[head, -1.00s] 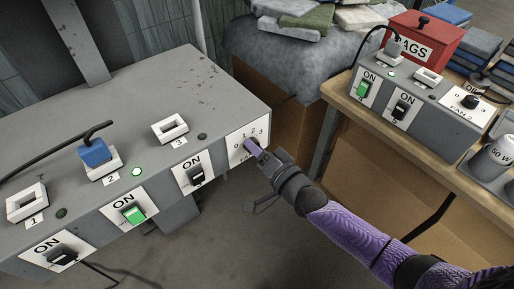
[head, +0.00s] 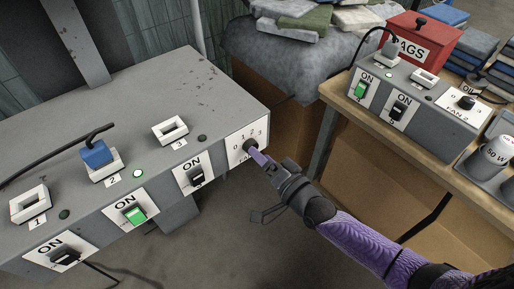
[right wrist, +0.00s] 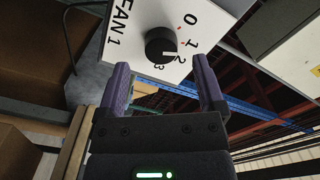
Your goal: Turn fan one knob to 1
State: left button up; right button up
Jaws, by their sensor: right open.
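The black fan one knob (head: 250,146) sits on a white plate marked 0 to 3 at the right end of the grey console (head: 170,95). The right wrist view shows the knob (right wrist: 160,45) close up, beside the words FAN 1; its white mark seems to point near 2. My right gripper (head: 263,160) is just below and right of the knob. In the right wrist view its purple fingers (right wrist: 162,88) are spread with nothing between them, and the knob is beyond the fingertips, apart from them. My left gripper is not in view.
The console has several sockets, a blue plug (head: 94,153) with a cable, and rocker switches, one lit green (head: 134,214). A second grey console (head: 425,100) with a FAN 2 knob stands on the wooden table at right. Open floor lies below my right arm.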

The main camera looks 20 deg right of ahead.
pick_arm(q)
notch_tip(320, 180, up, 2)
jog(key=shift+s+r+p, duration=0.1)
jog(key=shift+p, duration=0.7)
pick_arm(e)
jog(key=v, duration=0.7)
jog(key=shift+r, duration=0.1)
jog(key=s+d+f+n+g+h+p, duration=0.15)
jog(key=s+f+g, duration=0.3)
jog(key=f, duration=0.45)
jog(key=s+d+f+n+g+h, duration=0.3)
jog(key=s+f, duration=0.3)
jog(key=f, duration=0.2)
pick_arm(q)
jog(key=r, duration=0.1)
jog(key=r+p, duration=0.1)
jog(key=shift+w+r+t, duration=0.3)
pick_arm(e)
jog(key=s+f+n+g+h, duration=0.1)
jog(key=s+f+g, duration=0.3)
jog(key=s, duration=1)
jog(key=s+f+n+g+h, duration=0.1)
jog(key=s+f+n+g, duration=0.3)
jog(key=s, duration=0.9)
jog(key=shift+s+d+f+g, duration=0.2)
jog(key=shift+s+f+g, duration=0.2)
jog(key=shift+f+g, duration=0.5)
